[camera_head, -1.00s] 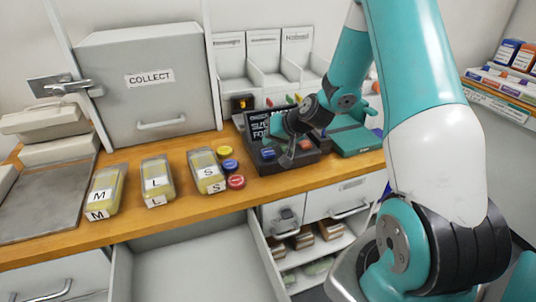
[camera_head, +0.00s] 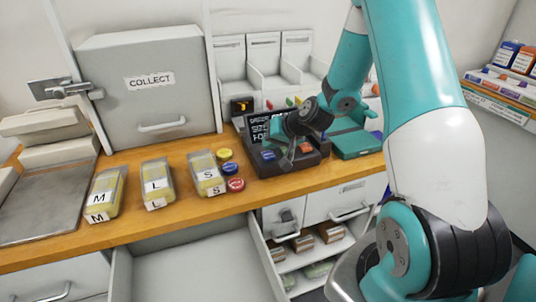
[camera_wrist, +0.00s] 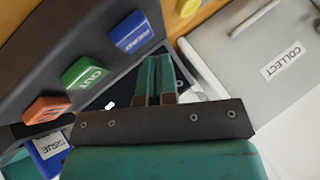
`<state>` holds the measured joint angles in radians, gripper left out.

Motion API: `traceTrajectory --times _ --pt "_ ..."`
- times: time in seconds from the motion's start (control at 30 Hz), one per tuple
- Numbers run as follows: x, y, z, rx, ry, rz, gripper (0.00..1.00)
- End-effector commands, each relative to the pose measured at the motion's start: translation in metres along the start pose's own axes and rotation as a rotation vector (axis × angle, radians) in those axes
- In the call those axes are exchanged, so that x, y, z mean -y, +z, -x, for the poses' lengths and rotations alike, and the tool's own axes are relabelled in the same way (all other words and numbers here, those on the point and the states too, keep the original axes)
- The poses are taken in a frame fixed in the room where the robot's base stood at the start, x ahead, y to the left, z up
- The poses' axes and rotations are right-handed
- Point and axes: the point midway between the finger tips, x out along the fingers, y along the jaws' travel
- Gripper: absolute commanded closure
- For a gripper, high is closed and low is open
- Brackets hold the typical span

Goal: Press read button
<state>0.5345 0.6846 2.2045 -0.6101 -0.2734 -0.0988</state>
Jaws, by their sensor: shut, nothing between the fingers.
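The blue read button (camera_wrist: 130,32) is on the sloped front of a dark terminal (camera_head: 285,168), beside a green button marked OUT (camera_wrist: 84,73) and an orange button (camera_wrist: 46,109). The read button also shows in the head view (camera_head: 268,155), at the left of the row. My gripper (camera_wrist: 157,62) is shut and empty. In the wrist view its fingertips are apart from the read button, to its lower right. In the head view my gripper (camera_head: 291,153) is over the terminal, partly covering its buttons and its lit screen (camera_head: 258,127).
Pale yellow packs marked M (camera_head: 106,192), L (camera_head: 157,183) and S (camera_head: 207,172) lie on the wooden counter (camera_head: 140,222). Several round tokens (camera_head: 235,185) lie left of the terminal. A grey COLLECT locker (camera_head: 150,100) stands behind. An open drawer (camera_head: 200,265) is below.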

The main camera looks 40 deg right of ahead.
Motion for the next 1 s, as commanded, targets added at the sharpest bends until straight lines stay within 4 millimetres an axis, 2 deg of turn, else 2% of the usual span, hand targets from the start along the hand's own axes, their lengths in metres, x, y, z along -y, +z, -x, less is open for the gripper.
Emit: traceTrajectory --times 0.73,1.0 --pt "-0.0002 0.0002 -0.0002 0.000 0.000 0.000 1.00" --pt "-0.0046 0.0048 -0.0062 0.000 0.000 0.000 1.00"
